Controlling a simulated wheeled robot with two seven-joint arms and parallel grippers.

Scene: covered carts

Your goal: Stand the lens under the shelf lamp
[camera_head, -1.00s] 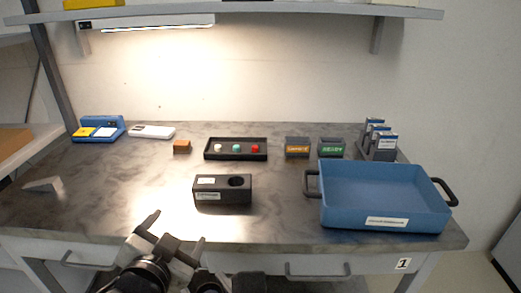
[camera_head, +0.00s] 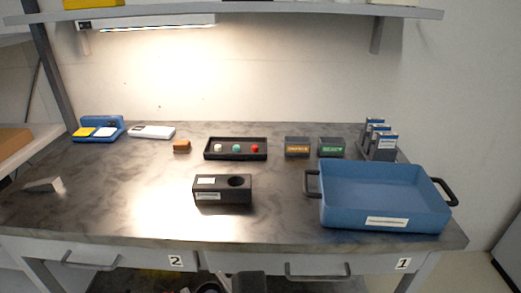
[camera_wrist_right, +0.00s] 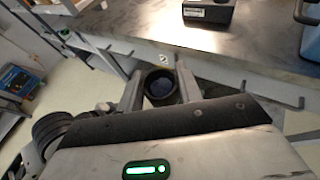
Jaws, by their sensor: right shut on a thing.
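The lens (camera_wrist_right: 160,86), a short dark cylinder with a bluish glass face, shows in the right wrist view. My right gripper (camera_wrist_right: 155,85) is shut on it, with a finger on either side. It is held in front of the table's front edge, near the drawer label 2. The shelf lamp (camera_head: 150,24) is lit under the shelf at the upper left and throws a bright patch on the wall and tabletop. Only dark parts of my arm show at the bottom of the head view. My left gripper is not in view.
A black block (camera_head: 214,195) with a round hole stands mid-table. A blue tray (camera_head: 348,208) fills the front right. A black button tray (camera_head: 210,155), orange block (camera_head: 182,146), white device (camera_head: 152,132) and blue device (camera_head: 116,124) stand behind. The tabletop's left front is mostly clear.

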